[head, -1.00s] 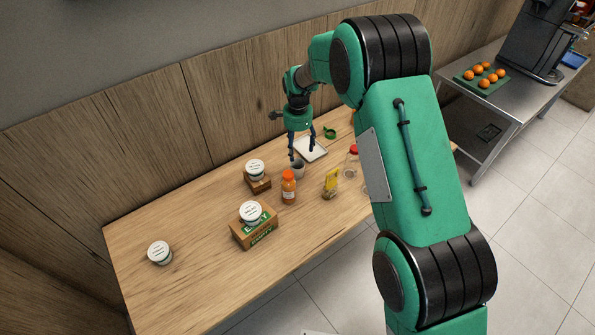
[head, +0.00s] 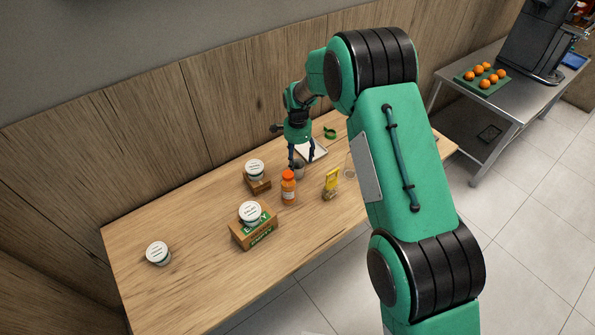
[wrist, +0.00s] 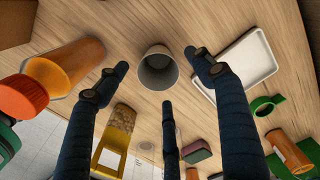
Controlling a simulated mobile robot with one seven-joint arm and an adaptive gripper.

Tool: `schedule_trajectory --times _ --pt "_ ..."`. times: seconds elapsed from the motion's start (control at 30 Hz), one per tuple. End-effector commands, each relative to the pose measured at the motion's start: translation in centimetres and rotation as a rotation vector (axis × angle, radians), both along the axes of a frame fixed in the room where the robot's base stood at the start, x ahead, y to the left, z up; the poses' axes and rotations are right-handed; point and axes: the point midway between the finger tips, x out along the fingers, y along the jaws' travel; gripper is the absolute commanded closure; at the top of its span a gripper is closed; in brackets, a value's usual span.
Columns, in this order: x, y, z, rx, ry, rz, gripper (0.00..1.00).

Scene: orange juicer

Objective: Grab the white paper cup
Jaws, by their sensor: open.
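The white paper cup (head: 299,172) looks greyish and stands upright on the wooden table, behind the orange-capped bottle. In the wrist view the cup (wrist: 158,72) shows its open, empty mouth, in the upper middle. My gripper (head: 301,162) is low over the table just above and around the cup. In the wrist view its three dark fingers (wrist: 165,78) are spread open, with the cup between the left and right fingertips and apart from them. Nothing is held. Whether the fingertips are below the cup's rim is unclear.
An orange bottle (head: 288,188) stands close in front of the cup, and a yellow-labelled jar (head: 331,184) to its right. A white tray (head: 318,152) lies behind right. White-lidded tubs (head: 255,167) on boxes stand left.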

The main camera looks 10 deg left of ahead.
Motion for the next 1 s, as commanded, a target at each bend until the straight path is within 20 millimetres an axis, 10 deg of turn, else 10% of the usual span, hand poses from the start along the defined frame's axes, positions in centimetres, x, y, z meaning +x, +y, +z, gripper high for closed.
schedule_trajectory --times 0.33,1.0 --pt "-0.3 0.0 -3.9 -0.001 0.001 0.0 0.33" --pt "-0.3 0.0 -4.1 -0.001 0.001 0.0 0.43"
